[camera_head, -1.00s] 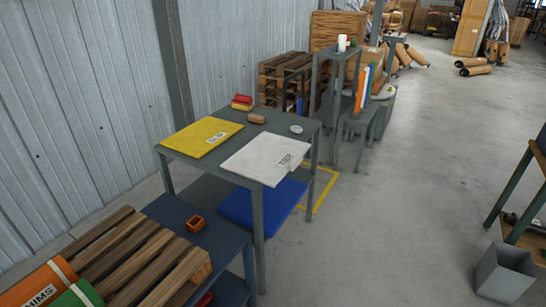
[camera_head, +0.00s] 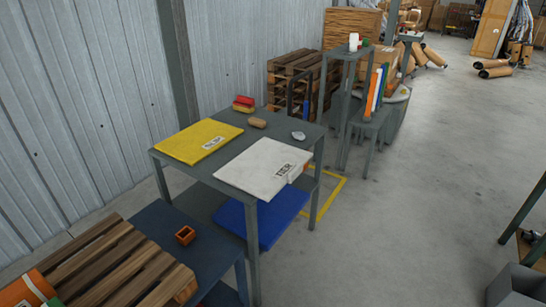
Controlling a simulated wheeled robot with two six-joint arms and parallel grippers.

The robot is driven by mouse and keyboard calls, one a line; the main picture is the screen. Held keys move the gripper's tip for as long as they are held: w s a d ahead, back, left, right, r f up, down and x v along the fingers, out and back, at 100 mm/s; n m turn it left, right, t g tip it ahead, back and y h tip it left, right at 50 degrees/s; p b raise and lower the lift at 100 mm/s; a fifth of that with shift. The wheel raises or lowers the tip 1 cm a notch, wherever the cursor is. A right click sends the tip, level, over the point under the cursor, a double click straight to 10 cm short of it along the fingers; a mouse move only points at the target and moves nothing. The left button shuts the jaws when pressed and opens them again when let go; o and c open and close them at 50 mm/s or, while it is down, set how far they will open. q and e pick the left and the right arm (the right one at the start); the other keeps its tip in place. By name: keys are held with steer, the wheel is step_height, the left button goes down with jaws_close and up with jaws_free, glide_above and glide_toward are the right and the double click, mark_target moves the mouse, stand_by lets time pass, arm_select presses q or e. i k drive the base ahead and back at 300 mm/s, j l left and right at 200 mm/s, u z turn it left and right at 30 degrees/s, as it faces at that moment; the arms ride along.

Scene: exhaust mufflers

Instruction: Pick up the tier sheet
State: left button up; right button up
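The tier sheet is a white flat sheet (camera_head: 255,168) with "TIER" printed near its right edge. It lies on the front right of a grey table (camera_head: 228,194), and its right corner reaches the table's edge. A small pale tab or block (camera_head: 298,174) shows at that corner. A yellow sheet (camera_head: 198,140) with a label lies to its left on the same table, a little apart. Neither of my grippers shows in the head view.
A brown object (camera_head: 257,123), red and yellow items (camera_head: 243,104) and a pale lump (camera_head: 298,135) sit at the table's back. A blue slab (camera_head: 262,217) is on the lower shelf.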

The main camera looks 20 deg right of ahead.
mark_target(263, 169)
steer(key=i+l+u, duration=0.15)
steer(key=l, duration=0.3)
steer(key=i+l+u, duration=0.15)
steer(key=l, duration=0.25)
steer(key=i+l+u, duration=0.15)
steer(key=l, duration=0.35)
steer(key=i+l+u, duration=0.2)
steer(key=l, duration=0.25)
steer(key=l+u, duration=0.15)
steer(key=l, duration=0.3)
steer(key=k, duration=0.05)
